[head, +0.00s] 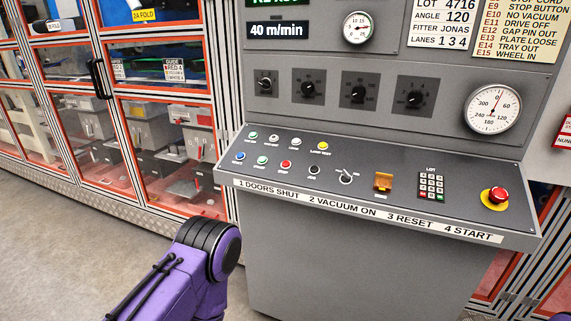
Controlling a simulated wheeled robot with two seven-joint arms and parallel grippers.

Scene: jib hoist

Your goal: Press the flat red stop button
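A small flat red button (285,164) sits in the front row of the grey sloped console panel (325,201), between a green button (262,160) and a black button (314,170). Its label is too small to read. A separate red mushroom button (497,195) stands raised on a yellow disc at the panel's right end. My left arm's purple and black link shows at the bottom, left of the console front. Neither gripper shows in the head view. Nothing covers the flat red button.
A blue button (239,156) and a toggle switch (346,177) share the row. An orange flip cover (383,181) and a keypad (431,185) lie further right. Several black knobs and gauges are on the upright panel. Orange-framed glass cabinets (160,62) stand left. Space above the panel is clear.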

